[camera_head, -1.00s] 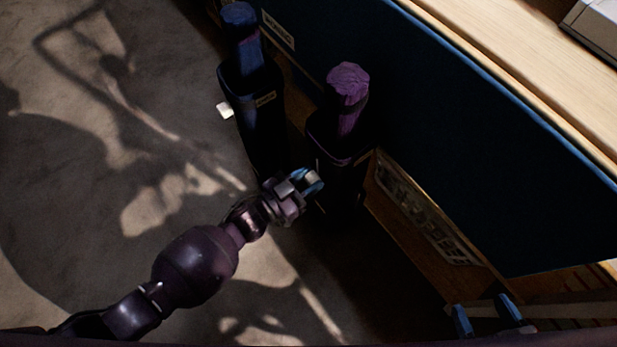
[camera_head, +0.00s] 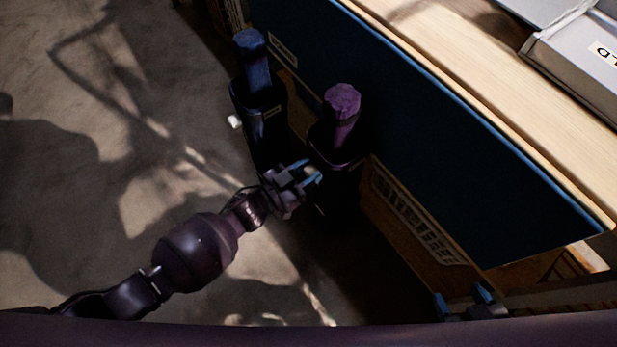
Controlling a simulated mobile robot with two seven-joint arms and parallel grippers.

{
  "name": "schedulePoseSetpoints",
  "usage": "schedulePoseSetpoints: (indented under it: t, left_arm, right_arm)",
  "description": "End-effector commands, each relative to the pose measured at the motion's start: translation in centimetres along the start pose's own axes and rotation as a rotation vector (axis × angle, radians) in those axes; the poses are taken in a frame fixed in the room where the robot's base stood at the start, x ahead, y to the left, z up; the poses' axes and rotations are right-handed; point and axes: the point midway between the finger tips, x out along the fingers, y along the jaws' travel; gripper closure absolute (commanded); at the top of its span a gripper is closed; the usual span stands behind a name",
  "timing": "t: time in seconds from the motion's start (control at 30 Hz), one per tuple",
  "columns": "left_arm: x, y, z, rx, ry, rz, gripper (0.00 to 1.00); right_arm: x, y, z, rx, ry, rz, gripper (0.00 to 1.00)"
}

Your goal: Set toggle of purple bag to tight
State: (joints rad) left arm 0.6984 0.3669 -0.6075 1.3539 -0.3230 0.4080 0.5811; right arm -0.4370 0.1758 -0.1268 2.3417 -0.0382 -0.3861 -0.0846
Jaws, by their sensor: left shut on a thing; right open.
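The purple bag (camera_head: 342,101) stands in a dark upright holder (camera_head: 340,180), its gathered purple top showing above the rim. My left gripper (camera_head: 314,176) is at the holder's left side, below the rim, shut on what seems to be the purple bag's toggle. The toggle itself is mostly hidden by the fingers, so its setting cannot be read. My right gripper (camera_head: 462,299) is open and empty at the lower right, apart from the bag.
A blue bag (camera_head: 252,55) stands in a similar dark holder (camera_head: 262,105) to the left, with a small white toggle (camera_head: 234,121) on its side. A dark blue panel (camera_head: 440,130) and a wooden top (camera_head: 450,45) lie to the right. Open floor (camera_head: 110,130) is at left.

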Motion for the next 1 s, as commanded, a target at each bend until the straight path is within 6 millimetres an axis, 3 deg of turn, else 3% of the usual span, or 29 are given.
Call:
schedulePoseSetpoints:
  t: [0.37,0.4,0.57,0.87,1.0]
  left_arm:
    - [0.1,0.0,-0.5,-0.001,0.007,0.002,1.0]
    - [0.1,0.0,-0.5,-0.001,0.008,0.002,0.6]
    - [0.1,0.0,-0.5,-0.001,0.006,0.002,0.38]
    - [-0.2,0.0,-0.4,0.0,0.003,0.001,0.38]
    - [-1.4,-0.1,-0.5,0.002,0.003,0.001,0.38]
  right_arm:
    - [0.0,0.0,0.1,0.002,-0.007,-0.001,0.38]
    - [0.0,0.0,0.1,0.002,-0.006,-0.001,0.38]
    - [0.0,0.0,0.1,0.002,-0.006,0.0,0.38]
    - [0.0,0.0,0.0,0.002,-0.004,0.0,0.38]
    - [-0.1,0.1,-0.4,0.006,0.005,0.002,0.38]
